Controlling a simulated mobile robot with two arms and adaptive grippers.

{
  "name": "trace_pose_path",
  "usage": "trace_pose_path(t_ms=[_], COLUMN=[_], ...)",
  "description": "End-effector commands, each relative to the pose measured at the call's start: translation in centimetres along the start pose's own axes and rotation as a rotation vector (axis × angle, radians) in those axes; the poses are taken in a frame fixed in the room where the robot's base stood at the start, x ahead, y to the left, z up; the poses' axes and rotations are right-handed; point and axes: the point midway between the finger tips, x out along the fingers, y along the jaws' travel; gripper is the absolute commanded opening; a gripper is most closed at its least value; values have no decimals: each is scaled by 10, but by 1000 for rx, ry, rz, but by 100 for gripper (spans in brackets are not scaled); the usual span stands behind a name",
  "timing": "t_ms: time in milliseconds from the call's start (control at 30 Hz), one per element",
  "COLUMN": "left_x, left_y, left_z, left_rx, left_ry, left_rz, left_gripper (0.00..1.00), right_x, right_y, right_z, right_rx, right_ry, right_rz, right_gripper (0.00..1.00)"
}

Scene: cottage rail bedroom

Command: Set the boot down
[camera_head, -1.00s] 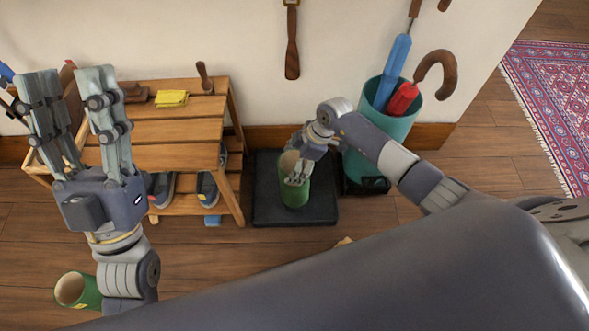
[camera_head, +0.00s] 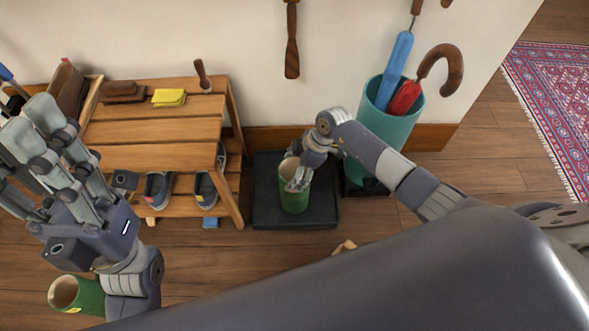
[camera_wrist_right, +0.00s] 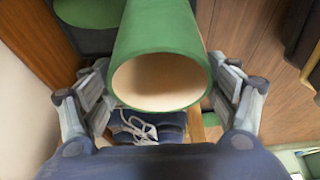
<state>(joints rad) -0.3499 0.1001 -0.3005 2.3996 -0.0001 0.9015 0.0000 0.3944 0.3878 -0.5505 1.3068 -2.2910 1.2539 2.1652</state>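A green boot (camera_head: 294,198) with a cream lining stands upright on the black tray (camera_head: 265,215). Its round opening faces up, and its shaft (camera_wrist_right: 160,35) fills the middle of the right wrist view. My right gripper (camera_head: 299,172) is at the top of the boot, one finger on each side of the shaft. In the wrist view slim gaps show between the fingers and the shaft, so it looks open around it. A second green boot (camera_head: 88,294) lies on the floor at lower left, partly behind my left arm. My left gripper (camera_head: 40,150) is raised in front of the rack, open and empty.
A wooden shoe rack (camera_head: 155,131) with shoes below and a yellow cloth (camera_head: 168,97) on top stands left of the tray. A teal umbrella stand (camera_head: 395,128) is close on the right. A small wooden piece (camera_head: 344,246) lies on the floor in front.

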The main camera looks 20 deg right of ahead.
Motion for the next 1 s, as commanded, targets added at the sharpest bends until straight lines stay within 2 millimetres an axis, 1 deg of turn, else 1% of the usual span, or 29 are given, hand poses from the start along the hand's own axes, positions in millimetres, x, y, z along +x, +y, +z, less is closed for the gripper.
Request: trace_pose_path(t_ms=[33,67,100,467,600,667,767,867,1000], left_x=[0,0,0,0,2,4,8,12,6], left_y=[0,0,0,0,-1,-1,-2,-4,-6], left_z=[0,0,0,0,3,8,20,37,63], left_rx=[0,0,0,0,2,3,8,13,20], left_ry=[0,-1,-1,-1,-17,-42,-107,-192,-320], left_rz=[0,0,0,0,-1,-1,-2,-3,-6], left_gripper=[45,45,45,45,45,45,45,45,45], right_x=[0,0,0,0,-4,-9,-19,-31,-39], right_y=[0,0,0,0,0,0,0,0,0], right_z=[0,0,0,0,-1,-1,-1,-2,-1], right_rx=[0,0,0,0,0,1,1,0,0], right_ry=[0,0,0,0,0,-1,-1,-1,-1], right_rz=[0,0,0,0,0,0,0,1,1], right_gripper=[92,99,100,100,100,100,100,100,100])
